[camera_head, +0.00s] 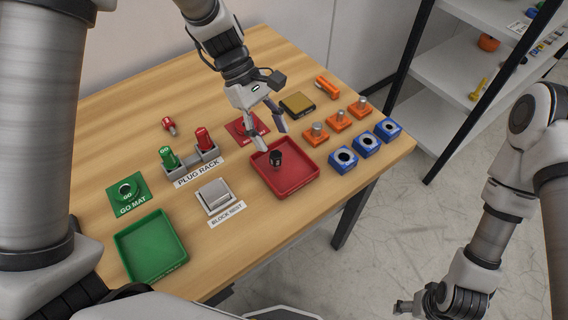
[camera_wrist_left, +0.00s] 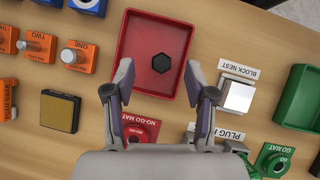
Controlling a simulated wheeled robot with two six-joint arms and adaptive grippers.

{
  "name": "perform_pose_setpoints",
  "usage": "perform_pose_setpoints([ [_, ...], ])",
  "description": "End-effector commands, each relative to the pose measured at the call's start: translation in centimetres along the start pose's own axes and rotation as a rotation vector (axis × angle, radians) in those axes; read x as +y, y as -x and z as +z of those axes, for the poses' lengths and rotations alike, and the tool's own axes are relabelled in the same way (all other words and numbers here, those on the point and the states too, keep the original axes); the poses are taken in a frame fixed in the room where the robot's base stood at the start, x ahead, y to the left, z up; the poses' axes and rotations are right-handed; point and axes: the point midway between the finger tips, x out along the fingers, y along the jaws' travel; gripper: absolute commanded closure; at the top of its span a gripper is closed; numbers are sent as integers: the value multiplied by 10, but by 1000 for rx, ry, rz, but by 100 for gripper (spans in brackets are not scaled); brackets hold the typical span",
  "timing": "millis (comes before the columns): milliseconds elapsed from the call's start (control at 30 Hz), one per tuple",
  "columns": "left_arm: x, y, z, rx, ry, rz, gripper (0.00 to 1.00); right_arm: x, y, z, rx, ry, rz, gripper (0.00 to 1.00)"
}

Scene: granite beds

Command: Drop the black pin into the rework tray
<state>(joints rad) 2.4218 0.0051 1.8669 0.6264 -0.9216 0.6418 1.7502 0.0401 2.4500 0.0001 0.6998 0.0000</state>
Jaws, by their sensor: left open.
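The black pin (camera_head: 276,157) stands upright inside the red tray (camera_head: 305,178), on its floor, apart from the walls. In the left wrist view the pin (camera_wrist_left: 161,63) shows from above as a dark hexagon, toward the right of the red tray (camera_wrist_left: 128,55). The label on the tray's rim is too small to read. My left gripper (camera_head: 272,140) is open and empty, its fingers above the tray's back edge; in the left wrist view its fingertips (camera_wrist_left: 160,80) are spread on either side below the pin. My right gripper (camera_head: 415,303) is low at the bottom right, off the table.
A green tray (camera_head: 152,246), block nest (camera_head: 213,196), plug rack (camera_head: 193,168) and go mat (camera_head: 127,194) lie to the left. A red no-go mat (camera_head: 243,130) is behind the tray. Blue blocks (camera_head: 366,144) and orange blocks (camera_head: 338,120) stand right. A shelf (camera_head: 470,70) stands beyond.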

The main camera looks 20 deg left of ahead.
Motion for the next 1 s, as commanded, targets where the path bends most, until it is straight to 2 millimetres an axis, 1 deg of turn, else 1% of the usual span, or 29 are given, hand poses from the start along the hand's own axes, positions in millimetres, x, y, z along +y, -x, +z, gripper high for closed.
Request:
perform_pose_setpoints([
  [33, 1, 11, 0, 1, -3, 7, 45, 0, 0, 0, 0, 0, 0, 32],
  [67, 1, 18, 0, 1, -1, 6, 45, 0, 0, 0, 0, 0, 0, 32],
  [200, 2, 56, -1, 1, -3, 7, 45, 0, 0, 0, 0, 0, 0, 32],
  [300, 1, 79, -1, 1, -1, 5, 45, 0, 0, 0, 0, 0, 0, 32],
  [400, 2, 96, -2, 1, -1, 3, 45, 0, 0, 0, 0, 0, 0, 32],
  [500, 1, 104, -1, 0, 1, 1, 45, 0, 0, 0, 0, 0, 0, 32],
  [567, 1, 106, -2, 1, 1, 0, 45, 0, 0, 0, 0, 0, 0, 32],
  [1000, 1, 105, -1, 1, 1, 0, 45, 0, 0, 0, 0, 0, 0, 32],
])
